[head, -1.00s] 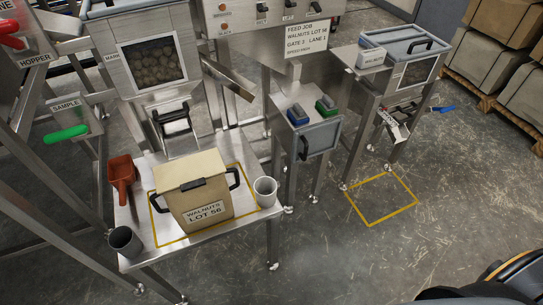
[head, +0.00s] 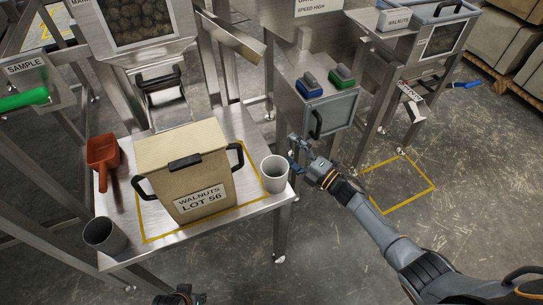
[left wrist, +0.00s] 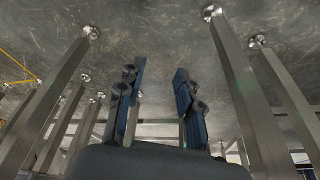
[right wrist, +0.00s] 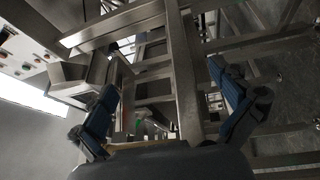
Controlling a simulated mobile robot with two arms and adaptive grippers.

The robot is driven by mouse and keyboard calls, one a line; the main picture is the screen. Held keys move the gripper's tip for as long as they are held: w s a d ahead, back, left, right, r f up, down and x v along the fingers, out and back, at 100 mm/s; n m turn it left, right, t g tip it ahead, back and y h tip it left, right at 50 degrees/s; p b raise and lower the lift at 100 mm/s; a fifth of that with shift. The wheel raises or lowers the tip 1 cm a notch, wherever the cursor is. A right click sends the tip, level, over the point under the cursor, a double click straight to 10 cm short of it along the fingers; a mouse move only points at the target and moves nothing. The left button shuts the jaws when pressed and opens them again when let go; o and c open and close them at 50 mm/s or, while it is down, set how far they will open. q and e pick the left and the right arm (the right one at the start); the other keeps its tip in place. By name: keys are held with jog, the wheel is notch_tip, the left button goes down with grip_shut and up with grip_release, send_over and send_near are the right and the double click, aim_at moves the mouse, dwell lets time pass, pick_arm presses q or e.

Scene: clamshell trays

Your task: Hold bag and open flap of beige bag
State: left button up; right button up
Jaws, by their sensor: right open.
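The beige bag (head: 216,176) stands upright on the steel table, labelled "WALNUTS LOT 56". Its top flap (head: 180,138) is down, with a black clasp (head: 185,162) at the front edge. A black handle sticks out on each side. My right gripper (head: 293,154) is open and empty, right of the bag, past the white cup and clear of both. Its spread fingers show in the right wrist view (right wrist: 165,85). My left gripper (head: 180,298) is only partly visible at the bottom edge, in front of the table. The left wrist view (left wrist: 157,80) shows its fingers apart and empty.
A white cup (head: 274,175) stands right of the bag, a dark grey cup (head: 104,236) at the front left. A red scoop (head: 103,155) lies left of the bag. A yellow outline surrounds the bag. A steel cabinet (head: 318,108) stands behind my right gripper.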

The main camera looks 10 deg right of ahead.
aim_at(214, 164)
jog(key=a+r+n+g+y+b, duration=0.1)
jog(key=r+n+g+y, duration=0.1)
jog(key=r+n, duration=0.1)
jog(key=a+r+n+g+y+b, duration=0.1)
jog(key=a+r+n+g+y, duration=0.1)
jog(key=n, duration=0.4)
jog(key=a+r+n+g+y+b, duration=0.2)
jog(key=r+n+y, duration=0.1)
jog(key=r+n, duration=0.1)
jog(key=shift+s, duration=0.3)
jog(key=s+a+r+n+g+h+b, duration=0.1)
jog(key=s+r+n+g+b, duration=0.25)
jog(key=n+g, duration=0.45)
jog(key=s+a+r+n+g+h+b, duration=0.15)
jog(key=s+n+g, duration=0.35)
jog(key=n, duration=0.5)
pick_arm(q)
jog(key=w+v, duration=0.2)
jog(key=v, duration=1.1)
jog(key=shift+w+a+r, duration=0.2)
jog(key=shift+w+r, duration=0.05)
jog(key=shift+r, duration=0.1)
pick_arm(e)
jog(key=x, duration=1.3)
jog(key=shift+s+a+r, duration=0.1)
jog(key=shift+s+r, duration=0.15)
jog(key=shift+r, duration=0.05)
